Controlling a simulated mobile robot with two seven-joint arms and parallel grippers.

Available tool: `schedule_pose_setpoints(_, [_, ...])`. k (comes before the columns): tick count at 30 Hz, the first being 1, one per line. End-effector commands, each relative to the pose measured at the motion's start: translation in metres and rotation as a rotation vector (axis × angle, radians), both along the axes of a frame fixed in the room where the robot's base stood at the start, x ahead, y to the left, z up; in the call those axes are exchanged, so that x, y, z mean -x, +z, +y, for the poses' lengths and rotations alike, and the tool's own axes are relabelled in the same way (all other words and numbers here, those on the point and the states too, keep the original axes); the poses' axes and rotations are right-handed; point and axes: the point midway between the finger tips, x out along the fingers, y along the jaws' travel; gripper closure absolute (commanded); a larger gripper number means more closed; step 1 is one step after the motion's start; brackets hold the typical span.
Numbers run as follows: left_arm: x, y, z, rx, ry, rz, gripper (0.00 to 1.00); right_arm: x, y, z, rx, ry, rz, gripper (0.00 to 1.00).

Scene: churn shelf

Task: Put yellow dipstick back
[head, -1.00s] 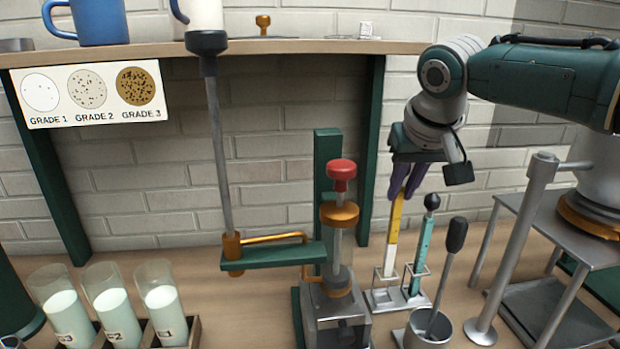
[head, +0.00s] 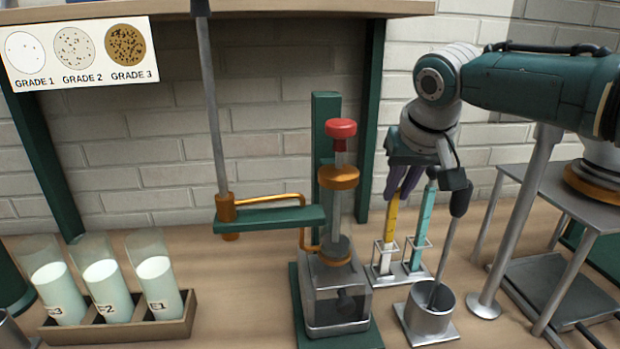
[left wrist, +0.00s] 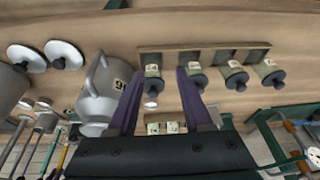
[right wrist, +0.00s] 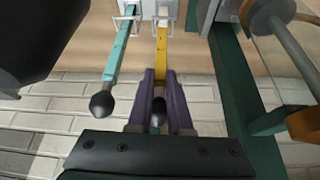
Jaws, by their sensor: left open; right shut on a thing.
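My right gripper (head: 400,196) is shut on the upper part of the yellow dipstick (head: 391,222). The dipstick stands nearly upright, and its pale lower end is at the left slot of the wire rack (head: 375,277). How deep it sits is hard to tell. In the right wrist view the yellow dipstick (right wrist: 162,48) runs from between the fingers to the rack, its dark knob between them. A teal dipstick (head: 424,222) stands in the right slot, close beside the gripper. My left gripper (left wrist: 161,80) is open and empty in the left wrist view.
A metal cup with a dark-handled tool (head: 430,312) stands in front of the rack. A plunger device with a red knob (head: 340,128) and green post is just left. Milk-filled glasses (head: 105,285) stand in a wooden holder at far left. A metal stand (head: 545,290) is at right.

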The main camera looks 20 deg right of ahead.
Motion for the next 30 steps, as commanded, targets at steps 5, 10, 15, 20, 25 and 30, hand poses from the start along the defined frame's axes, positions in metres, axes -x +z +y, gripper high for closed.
schedule_pose_setpoints(5, [0.0, 0.0, -0.001, 0.005, 0.004, 0.0, 0.5, 0.0, 0.0, 0.0, 0.0, 0.0, 0.0, 0.68])
schedule_pose_setpoints(10, [0.0, 0.0, -0.002, 0.009, 0.005, 0.0, 0.5, 0.0, 0.0, 0.0, 0.0, 0.0, 0.0, 0.49])
schedule_pose_setpoints(15, [0.0, 0.0, -0.002, 0.008, 0.006, -0.001, 0.5, 0.0, 0.0, 0.0, 0.0, 0.0, 0.0, 0.47])
schedule_pose_setpoints(20, [0.0, 0.002, -0.002, 0.008, 0.006, -0.001, 0.5, 0.001, 0.003, 0.0, 0.0, 0.0, 0.0, 0.47])
schedule_pose_setpoints(25, [0.0, 0.011, -0.002, 0.006, 0.004, 0.0, 0.5, 0.007, 0.019, 0.002, -0.001, 0.002, -0.002, 0.47])
schedule_pose_setpoints(30, [0.0, 0.019, 0.0, 0.0, 0.001, -0.001, 0.5, 0.019, 0.043, 0.006, 0.001, 0.001, -0.003, 0.47])
